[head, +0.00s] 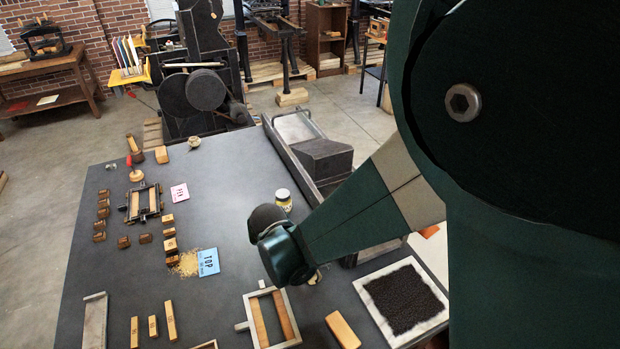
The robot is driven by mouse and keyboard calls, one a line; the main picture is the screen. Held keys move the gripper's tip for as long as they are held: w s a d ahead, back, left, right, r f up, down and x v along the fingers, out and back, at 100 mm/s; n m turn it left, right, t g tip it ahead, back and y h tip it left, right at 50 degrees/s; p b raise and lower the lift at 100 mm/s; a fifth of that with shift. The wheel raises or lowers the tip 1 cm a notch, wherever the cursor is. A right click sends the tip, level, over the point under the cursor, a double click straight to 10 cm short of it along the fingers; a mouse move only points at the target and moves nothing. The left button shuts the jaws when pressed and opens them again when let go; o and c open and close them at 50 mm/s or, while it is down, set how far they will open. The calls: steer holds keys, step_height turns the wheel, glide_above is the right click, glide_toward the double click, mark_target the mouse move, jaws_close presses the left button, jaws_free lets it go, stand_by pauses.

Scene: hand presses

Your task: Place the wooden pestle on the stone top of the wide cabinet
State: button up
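A wide, dark grey stone-like top (225,210) fills the middle of the head view; the cabinet body below it is hidden. Near its far left corner, a slim light wooden piece (133,144) stands tilted at a small brown base, and a round wooden knob-shaped piece (136,175) sits just in front. Either could be the pestle; they are too small to tell. My arm reaches in from the right over the top, its dark green joint near the middle. My gripper does not show, and what it holds cannot be seen.
Small wooden blocks (103,212), a clamp-like frame (144,203), a blue card (208,262), a jar (284,199), a wooden frame (270,318) and a black textured tray (365,285) crowd the top. A large black press (200,75) stands behind.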

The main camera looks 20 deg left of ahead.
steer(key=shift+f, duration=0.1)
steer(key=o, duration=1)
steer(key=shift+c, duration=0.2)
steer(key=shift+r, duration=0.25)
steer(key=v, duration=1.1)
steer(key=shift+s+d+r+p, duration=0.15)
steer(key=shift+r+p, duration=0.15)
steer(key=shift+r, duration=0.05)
